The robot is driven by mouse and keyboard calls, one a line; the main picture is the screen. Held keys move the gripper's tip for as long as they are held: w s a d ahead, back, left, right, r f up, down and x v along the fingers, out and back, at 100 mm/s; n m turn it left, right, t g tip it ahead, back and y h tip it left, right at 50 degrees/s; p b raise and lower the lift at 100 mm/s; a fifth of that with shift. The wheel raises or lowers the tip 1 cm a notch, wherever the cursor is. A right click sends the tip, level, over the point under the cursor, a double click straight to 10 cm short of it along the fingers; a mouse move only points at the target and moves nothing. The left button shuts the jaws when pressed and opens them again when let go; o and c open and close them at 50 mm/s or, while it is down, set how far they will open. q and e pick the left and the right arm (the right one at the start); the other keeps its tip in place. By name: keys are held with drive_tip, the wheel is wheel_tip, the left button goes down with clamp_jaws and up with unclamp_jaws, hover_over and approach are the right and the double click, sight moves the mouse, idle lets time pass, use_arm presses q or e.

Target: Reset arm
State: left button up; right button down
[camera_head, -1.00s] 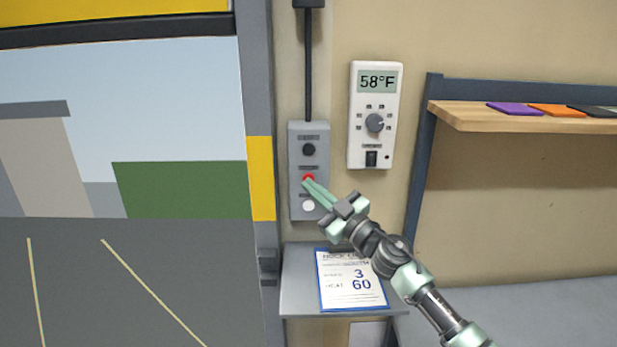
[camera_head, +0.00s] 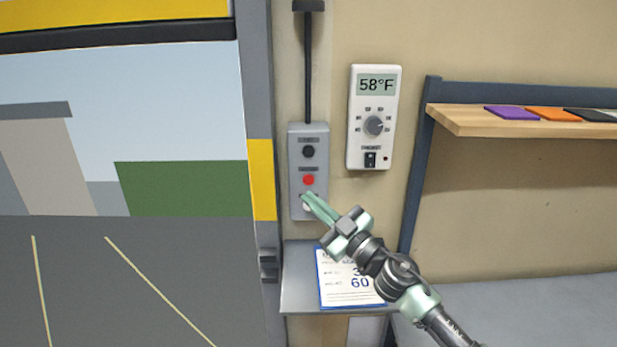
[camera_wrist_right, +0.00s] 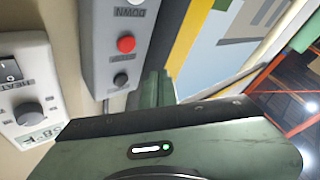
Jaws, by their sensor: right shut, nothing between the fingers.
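My right gripper (camera_head: 306,198) is shut and empty, its green fingers pointing up and left. In the head view its tips overlap the white button (camera_head: 305,206) at the bottom of the grey button box (camera_head: 320,165). I cannot tell whether they touch it. The red button (camera_head: 308,180) and the black button (camera_head: 308,152) above it are clear of the fingers. In the right wrist view the box (camera_wrist_right: 100,45) shows upside down, with the red button (camera_wrist_right: 126,44) uncovered and the gripper fingers (camera_wrist_right: 158,85) beside the box. My left gripper is not in view.
A white thermostat (camera_head: 358,103) reading 58°F hangs right of the box. A clipboard (camera_head: 345,292) lies on a small grey shelf (camera_head: 296,288) below. A wooden shelf (camera_head: 470,124) with coloured pieces is at right. A large opening is at left, edged by a yellow-marked post (camera_head: 261,180).

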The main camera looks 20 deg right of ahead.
drive_tip(key=s+d+f+m+g+h, duration=0.3)
drive_tip(key=s+f+m+h, duration=0.25)
drive_tip(key=s+f, duration=0.35)
drive_tip(key=s+d+f+m+g+h, duration=0.3)
drive_tip(key=s+f+m+h, duration=0.3)
drive_tip(key=f, duration=0.6)
drive_tip(key=s+a+f+n+g+y, duration=0.1)
drive_tip(key=s+a+f+g, duration=0.15)
drive_tip(key=s, duration=0.55)
drive_tip(key=s+a+f+n+g, duration=0.1)
drive_tip(key=s+f+g, duration=0.3)
drive_tip(key=s, duration=0.4)
drive_tip(key=s+a+f+g+y, duration=0.1)
drive_tip(key=s+a+f+g, duration=0.15)
drive_tip(key=s, duration=0.55)
wheel_tip(320, 180, down, 30)
drive_tip(key=s+g+b, duration=0.2)
drive_tip(key=b, duration=0.1)
drive_tip(key=s+d+f+g+b, duration=0.1)
drive_tip(key=s+d+f+b, duration=0.1)
drive_tip(key=s+f, duration=1.5)
drive_tip(key=shift+s+d+f+n+b, duration=0.15)
drive_tip(key=shift+d+f+n+b, duration=0.4)
drive_tip(key=shift+f, duration=0.4)
